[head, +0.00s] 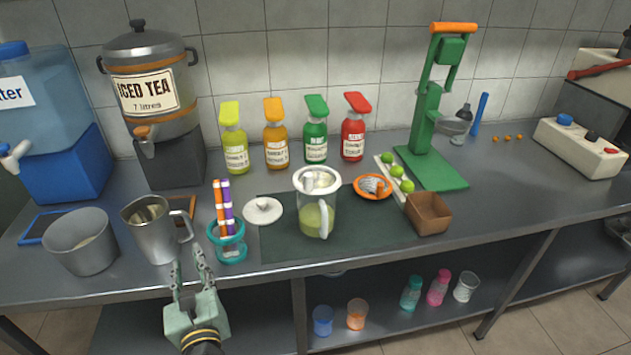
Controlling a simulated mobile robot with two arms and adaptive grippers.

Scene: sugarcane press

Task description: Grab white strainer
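The white strainer (318,180) appears as a white ring with a pale middle, seated in the mouth of a clear pitcher (314,216). The pitcher holds yellow-green juice and stands upright on a dark mat, its handle facing me. My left gripper (188,268) is at the counter's front edge, left of and nearer than the pitcher. Its two fingers point up and away with a gap between them, and nothing is held. It is well apart from the strainer. My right gripper is not in view.
A teal cup (229,243) with striped straws and a metal jug (156,228) stand just beyond my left gripper. A white lid (262,211) lies left of the pitcher. The front of the mat (285,247) is clear.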

